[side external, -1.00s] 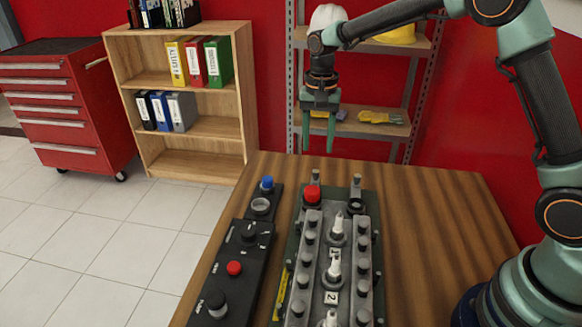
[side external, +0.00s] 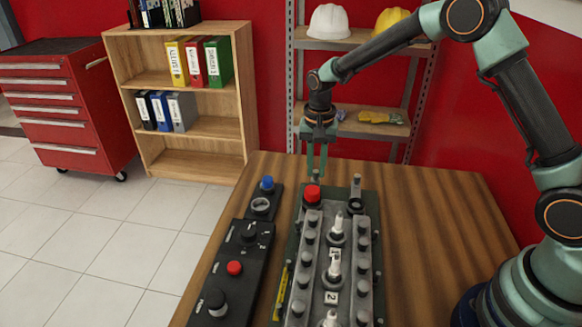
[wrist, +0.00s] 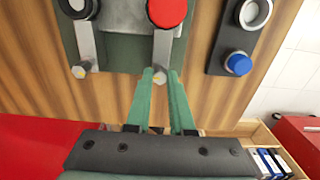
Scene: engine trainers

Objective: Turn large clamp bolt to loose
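An engine trainer with a dark green base (side external: 294,222) lies on the wooden table. One (side external: 316,175) is behind the red cap (side external: 312,194); the other (side external: 356,183) is behind a black ring. I cannot tell which is larger. My gripper (side external: 317,174) points down at the bolt behind the red cap, its green fingers apart. In the wrist view that bolt (wrist: 160,74) shows between the fingertips (wrist: 158,72), with no clear contact. The other bolt (wrist: 78,71) is left of the fingers there.
A black control panel (side external: 243,262) with knobs and a red button lies left of the trainer. A small plate with a blue button (side external: 267,183) is beyond it. Upright white-topped plugs (side external: 337,225) line the trainer's middle. The table (side external: 440,205) is clear to the right.

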